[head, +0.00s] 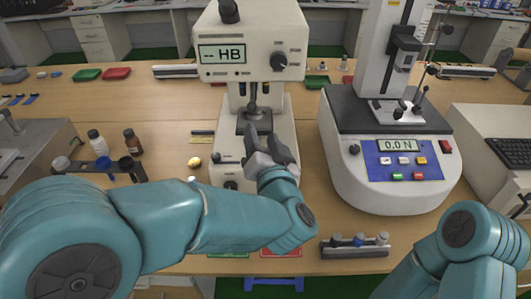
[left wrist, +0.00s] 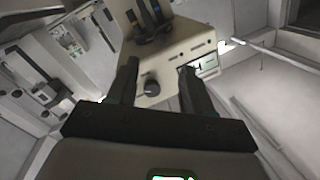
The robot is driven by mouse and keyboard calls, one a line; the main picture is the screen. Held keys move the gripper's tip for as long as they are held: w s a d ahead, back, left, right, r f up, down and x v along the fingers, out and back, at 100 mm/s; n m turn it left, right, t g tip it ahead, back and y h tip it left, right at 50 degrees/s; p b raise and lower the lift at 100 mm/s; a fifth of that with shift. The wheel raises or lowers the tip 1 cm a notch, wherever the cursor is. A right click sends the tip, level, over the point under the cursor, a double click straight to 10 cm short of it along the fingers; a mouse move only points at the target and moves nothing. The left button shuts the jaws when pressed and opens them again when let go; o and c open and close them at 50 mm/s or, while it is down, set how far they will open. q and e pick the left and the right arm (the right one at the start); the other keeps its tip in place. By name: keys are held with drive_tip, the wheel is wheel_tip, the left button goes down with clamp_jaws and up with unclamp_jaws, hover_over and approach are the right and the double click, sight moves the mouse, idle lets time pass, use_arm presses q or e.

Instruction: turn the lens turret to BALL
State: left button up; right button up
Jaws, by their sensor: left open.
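The cream hardness tester (head: 250,50) stands in the middle of the bench in the head view, its display (head: 222,54) reading "- HB". A dark knob (head: 278,62) is on its front right. The lens turret (head: 252,98) hangs under the tester's head, above the dark stage (head: 256,121). It also shows at the top of the left wrist view (left wrist: 148,16), upside down; its labels are unreadable. My left gripper (head: 262,132) is open and empty, in front of and below the turret. In the left wrist view its fingers (left wrist: 157,66) point up towards the tester's head, with the knob (left wrist: 151,88) seen between them.
A force tester (head: 350,175) reading 0.0 N stands to the right. Small bottles (head: 97,142) and a rack are at the left. A block with several pieces (head: 340,250) lies at the front. A small yellow item (head: 194,161) lies left of the tester's base.

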use_arm(q)
drive_tip(key=v, duration=0.3)
drive_tip(key=shift+s+d, duration=0.1)
drive_tip(key=shift+s, duration=0.2)
idle(0.3)
